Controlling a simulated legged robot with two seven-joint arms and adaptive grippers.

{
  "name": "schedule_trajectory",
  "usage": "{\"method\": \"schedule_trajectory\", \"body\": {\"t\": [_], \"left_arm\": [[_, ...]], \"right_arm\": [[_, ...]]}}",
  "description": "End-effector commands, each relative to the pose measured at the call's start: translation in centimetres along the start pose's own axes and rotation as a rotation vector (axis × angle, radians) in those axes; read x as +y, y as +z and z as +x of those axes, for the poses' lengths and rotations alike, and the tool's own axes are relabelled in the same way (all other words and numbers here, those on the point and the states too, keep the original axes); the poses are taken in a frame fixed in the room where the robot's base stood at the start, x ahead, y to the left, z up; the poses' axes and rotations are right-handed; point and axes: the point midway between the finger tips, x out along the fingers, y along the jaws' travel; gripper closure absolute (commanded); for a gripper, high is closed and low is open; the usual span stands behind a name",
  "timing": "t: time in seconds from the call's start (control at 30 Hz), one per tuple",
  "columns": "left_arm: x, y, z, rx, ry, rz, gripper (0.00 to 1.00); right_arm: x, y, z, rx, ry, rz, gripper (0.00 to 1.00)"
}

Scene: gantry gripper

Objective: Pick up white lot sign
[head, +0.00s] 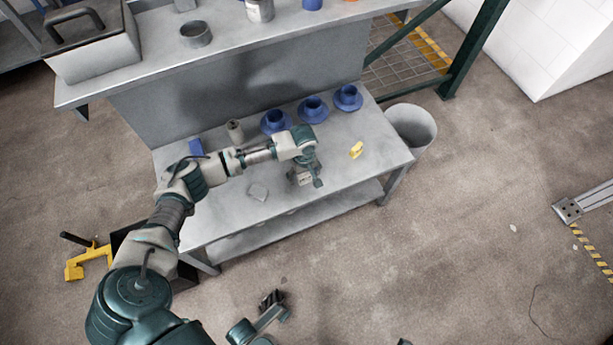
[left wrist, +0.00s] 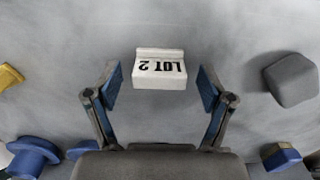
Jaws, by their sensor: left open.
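The white lot sign (left wrist: 159,68) lies in the left wrist view between and just beyond my left fingertips, with "LOT 2" upside down on its face. In the head view the sign (head: 305,179) shows partly beneath my left gripper (head: 306,177), on the lower grey table (head: 346,183). In the left wrist view my left gripper (left wrist: 158,88) is open, its blue-padded fingers either side of the sign and apart from it. A dark-fingered gripper, seemingly my right one (head: 272,299), is low in the head view; its opening is unclear.
A grey block (head: 258,192) lies left of the sign, a yellow piece (head: 356,150) to its right. Several blue flanged parts (head: 312,109) stand along the back. A raised shelf (head: 240,45) overhangs behind; a grey bin (head: 411,130) stands at the right end.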

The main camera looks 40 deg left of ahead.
Motion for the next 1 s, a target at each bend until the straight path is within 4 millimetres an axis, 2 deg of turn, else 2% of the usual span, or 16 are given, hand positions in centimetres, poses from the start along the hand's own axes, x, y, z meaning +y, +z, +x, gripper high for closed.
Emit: {"method": "schedule_trajectory", "body": {"t": [0.03,0.2,0.63,0.8,0.97,1.0], "left_arm": [[0.0,0.0,0.0,0.000,0.000,0.000,0.26],[0.1,0.1,0.0,0.001,-0.002,0.001,0.67],[0.1,0.0,-0.4,0.000,0.001,0.000,0.67],[0.1,0.1,-2.2,0.000,0.004,0.000,0.67],[0.2,0.1,-4.7,0.003,0.008,0.000,0.67],[-0.2,1.1,-4.5,0.002,0.005,0.004,0.67]], "right_arm": [[0.0,0.0,0.0,0.000,0.000,0.001,0.29],[0.1,0.4,0.0,-0.004,0.001,0.001,0.29],[0.1,0.1,0.4,0.004,0.000,0.000,0.29],[-0.1,-1.1,1.0,0.017,0.001,0.000,0.29],[-0.6,-3.1,0.6,-0.003,0.004,0.004,0.29],[-0.7,-3.5,0.5,-0.004,0.007,0.005,0.29]]}}
